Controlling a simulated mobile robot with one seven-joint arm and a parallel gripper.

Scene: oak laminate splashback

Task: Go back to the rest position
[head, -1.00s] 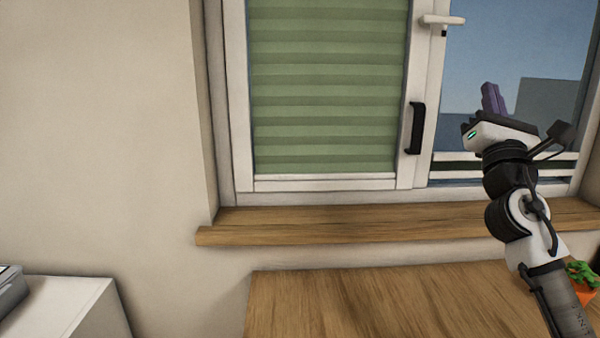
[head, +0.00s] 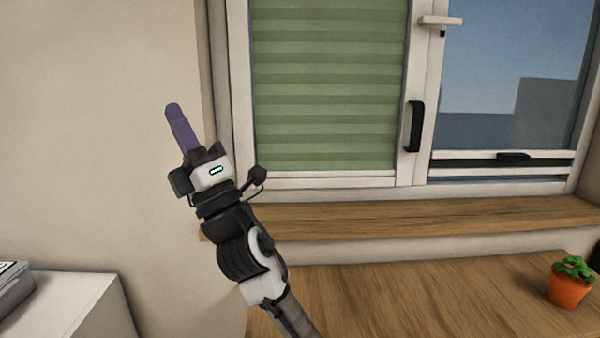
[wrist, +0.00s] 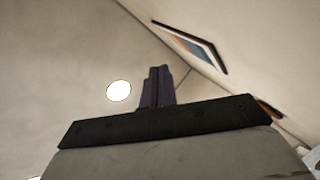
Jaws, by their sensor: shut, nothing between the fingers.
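My gripper (head: 180,128) is raised in front of the wall, left of the window in the head view. Its purple fingers are together and point up, with nothing between them. In the wrist view the shut fingers (wrist: 158,86) point toward the ceiling and the upper wall. My arm rises from the bottom middle of the head view and leans to the left. The gripper is apart from the window and the sill.
A window with a green blind (head: 325,85) and a black handle (head: 415,126) stands behind. Below are a wooden sill (head: 400,219) and a wooden surface (head: 420,300) with a potted plant (head: 569,288). A white cabinet (head: 75,305) carries a grey device (head: 14,287) at lower left.

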